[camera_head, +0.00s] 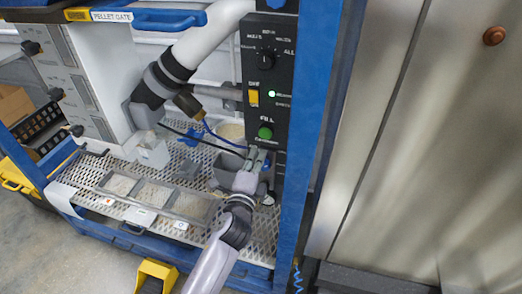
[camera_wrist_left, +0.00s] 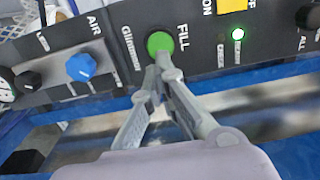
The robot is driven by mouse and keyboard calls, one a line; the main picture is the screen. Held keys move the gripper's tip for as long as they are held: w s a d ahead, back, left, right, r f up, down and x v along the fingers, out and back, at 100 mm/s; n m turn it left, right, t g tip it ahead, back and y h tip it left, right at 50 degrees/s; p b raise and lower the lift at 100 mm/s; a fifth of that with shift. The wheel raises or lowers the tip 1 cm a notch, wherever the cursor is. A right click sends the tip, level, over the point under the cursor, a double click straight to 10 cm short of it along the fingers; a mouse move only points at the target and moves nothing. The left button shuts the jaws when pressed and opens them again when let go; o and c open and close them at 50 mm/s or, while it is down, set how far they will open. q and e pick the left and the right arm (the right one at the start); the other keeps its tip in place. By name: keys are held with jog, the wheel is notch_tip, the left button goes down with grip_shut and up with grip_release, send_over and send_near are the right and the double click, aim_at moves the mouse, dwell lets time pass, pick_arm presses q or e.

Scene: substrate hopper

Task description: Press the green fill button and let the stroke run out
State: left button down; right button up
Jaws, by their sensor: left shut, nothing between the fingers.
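In the left wrist view the closed fingertips (camera_wrist_left: 163,62) overlap the button's lower edge. I cannot tell whether they touch it. My right gripper is out of view.
A yellow switch (camera_head: 253,97) and a lit green lamp (camera_head: 271,94) sit above the button. A blue knob (camera_wrist_left: 83,67) is on the panel beside it. A blue frame post (camera_head: 308,110) stands right of the panel. A tray (camera_head: 160,197) with several compartments lies on the perforated deck.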

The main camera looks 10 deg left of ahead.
pick_arm(q)
jog(key=s+b, duration=0.1)
jog(key=s, duration=0.5)
jog(key=shift+d, duration=0.15)
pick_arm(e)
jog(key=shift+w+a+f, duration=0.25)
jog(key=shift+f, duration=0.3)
pick_arm(q)
jog(key=shift+r, duration=0.1)
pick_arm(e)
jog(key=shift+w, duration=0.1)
